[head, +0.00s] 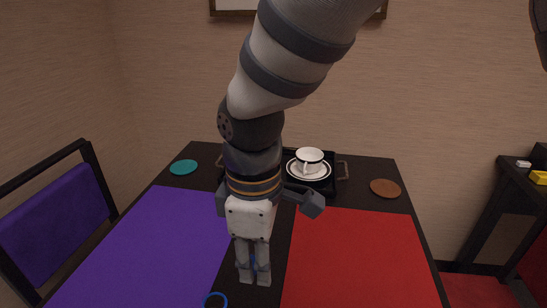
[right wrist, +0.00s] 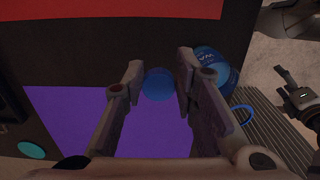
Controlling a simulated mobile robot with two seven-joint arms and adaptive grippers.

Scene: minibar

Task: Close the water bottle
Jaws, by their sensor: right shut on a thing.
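My right gripper (head: 253,275) points down over the near part of the table. In the right wrist view its fingers (right wrist: 158,88) are shut on a round blue cap (right wrist: 158,84). Only a sliver of blue shows between the fingers in the head view. The blue water bottle (right wrist: 213,62), with white lettering, is partly hidden behind one finger in the right wrist view. A blue ring (right wrist: 239,115) shows beside it, and at the head view's bottom edge (head: 215,300). I cannot tell whether the ring is the bottle's rim. A gripper-like part (right wrist: 300,98) at the wrist view's right may be my left gripper; its state is unclear.
A purple mat (head: 150,245) lies on the left of the dark table and a red mat (head: 355,255) on the right. Behind are a black tray (head: 330,187) with a white cup (head: 309,156) and saucer, a teal coaster (head: 184,167) and a brown coaster (head: 385,188). A purple chair (head: 50,230) stands left.

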